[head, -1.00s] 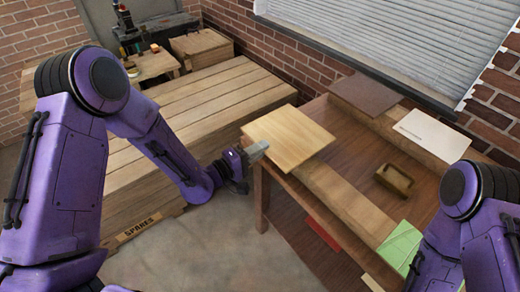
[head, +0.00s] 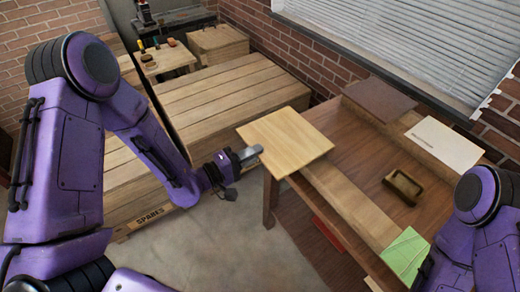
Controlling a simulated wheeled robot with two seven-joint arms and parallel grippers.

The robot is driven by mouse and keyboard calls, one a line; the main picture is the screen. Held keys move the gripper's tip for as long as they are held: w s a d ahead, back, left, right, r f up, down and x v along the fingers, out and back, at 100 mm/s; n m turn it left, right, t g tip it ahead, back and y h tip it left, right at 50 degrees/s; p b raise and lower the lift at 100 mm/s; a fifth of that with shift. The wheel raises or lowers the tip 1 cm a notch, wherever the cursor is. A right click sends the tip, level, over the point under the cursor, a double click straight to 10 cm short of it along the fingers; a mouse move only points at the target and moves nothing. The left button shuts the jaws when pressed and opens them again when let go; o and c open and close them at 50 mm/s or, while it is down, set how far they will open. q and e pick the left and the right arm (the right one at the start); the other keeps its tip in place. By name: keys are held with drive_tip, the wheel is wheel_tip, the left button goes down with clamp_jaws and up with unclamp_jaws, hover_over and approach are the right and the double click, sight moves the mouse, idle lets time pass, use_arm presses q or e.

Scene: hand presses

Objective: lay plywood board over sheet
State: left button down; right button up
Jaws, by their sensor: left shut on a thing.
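The plywood board (head: 287,142) is a pale, square, flat panel over the left end of the work table. My left gripper (head: 253,152) is shut on the board's left edge. The board looks roughly level; I cannot tell whether it touches the table. A white sheet (head: 445,143) lies at the table's back right, and a green sheet (head: 405,254) lies at its front right. My right arm shows at the right edge, but its gripper is out of view.
The work table (head: 350,150) also bears a dark brown board (head: 380,100) at the back and a small wooden tray (head: 403,187). A large plank crate (head: 225,100) stands left of it. A red item (head: 330,236) is below the front edge.

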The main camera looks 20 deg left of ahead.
use_arm(q)
drive_tip(key=p+v, duration=0.3)
drive_tip(key=v, duration=1.3)
drive_tip(key=shift+r, duration=0.2)
drive_tip(key=shift+s+a, duration=0.1)
drive_tip(key=shift+s, duration=0.05)
drive_tip(key=shift+s+r+p, duration=0.1)
drive_tip(key=shift+r+p, duration=0.05)
drive_tip(key=shift+p, duration=0.15)
